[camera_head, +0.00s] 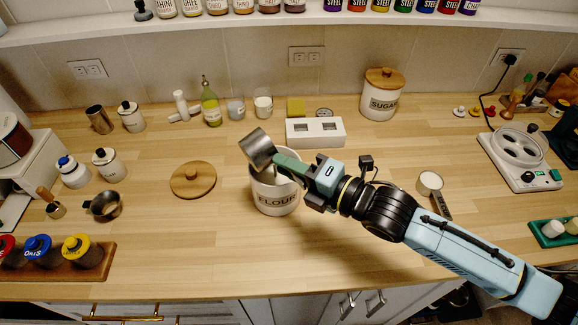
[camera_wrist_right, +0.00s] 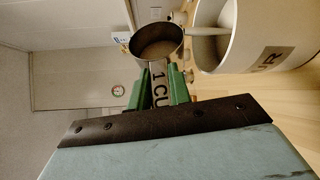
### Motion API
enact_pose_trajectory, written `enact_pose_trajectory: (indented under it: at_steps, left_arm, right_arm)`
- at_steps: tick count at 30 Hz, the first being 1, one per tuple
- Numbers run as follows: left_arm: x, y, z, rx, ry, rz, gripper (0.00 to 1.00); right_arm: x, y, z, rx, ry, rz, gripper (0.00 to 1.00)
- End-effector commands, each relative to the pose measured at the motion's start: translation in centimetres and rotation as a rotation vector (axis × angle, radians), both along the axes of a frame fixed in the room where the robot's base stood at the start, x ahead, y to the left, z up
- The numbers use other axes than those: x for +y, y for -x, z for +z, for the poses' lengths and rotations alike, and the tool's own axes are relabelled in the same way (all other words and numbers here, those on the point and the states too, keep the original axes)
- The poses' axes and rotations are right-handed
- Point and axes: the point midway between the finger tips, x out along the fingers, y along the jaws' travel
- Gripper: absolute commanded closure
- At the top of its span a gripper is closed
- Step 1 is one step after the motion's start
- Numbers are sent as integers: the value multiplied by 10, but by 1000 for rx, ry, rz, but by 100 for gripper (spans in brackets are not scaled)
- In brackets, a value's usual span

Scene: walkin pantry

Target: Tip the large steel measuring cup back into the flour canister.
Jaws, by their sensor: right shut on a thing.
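The large steel measuring cup (camera_head: 257,148) is above the left rim of the flour canister (camera_head: 277,197) in the head view, tilted. In the right wrist view the cup (camera_wrist_right: 157,44) shows its round mouth, with tan contents or a tan inner bottom; I cannot tell which. Its handle is marked "1 CU". My right gripper (camera_head: 284,163) is shut on this handle, over the canister mouth. The canister is white, lidless and upright, marked FLOUR; it also shows in the wrist view (camera_wrist_right: 228,55). Its inside is mostly hidden in the head view. My left gripper is not in view.
A round wooden lid (camera_head: 194,179) lies left of the canister. A white block with two openings (camera_head: 315,132) stands behind it. A white measuring cup (camera_head: 430,183) lies to the right, near my arm. The sugar canister (camera_head: 382,98) stands at the back. The counter in front is clear.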

Motion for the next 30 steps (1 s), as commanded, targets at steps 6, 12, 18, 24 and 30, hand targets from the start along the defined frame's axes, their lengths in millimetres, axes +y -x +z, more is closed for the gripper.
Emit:
enact_pose_trajectory:
  at_steps: [6, 12, 18, 24, 30]
  left_arm:
    - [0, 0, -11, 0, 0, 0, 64]
    - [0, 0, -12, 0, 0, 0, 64]
    - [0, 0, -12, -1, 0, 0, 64]
    - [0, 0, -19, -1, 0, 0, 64]
    - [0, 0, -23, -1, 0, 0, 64]
  right_arm:
    - [-5, -3, -4, 70, -121, -1, 100]
    - [-7, -4, -2, 98, -172, -1, 100]
    - [-7, -4, -2, 97, -171, -1, 100]
    - [-11, -6, -4, 149, -262, -1, 100]
    - [-13, -8, -2, 201, -351, 1, 100]
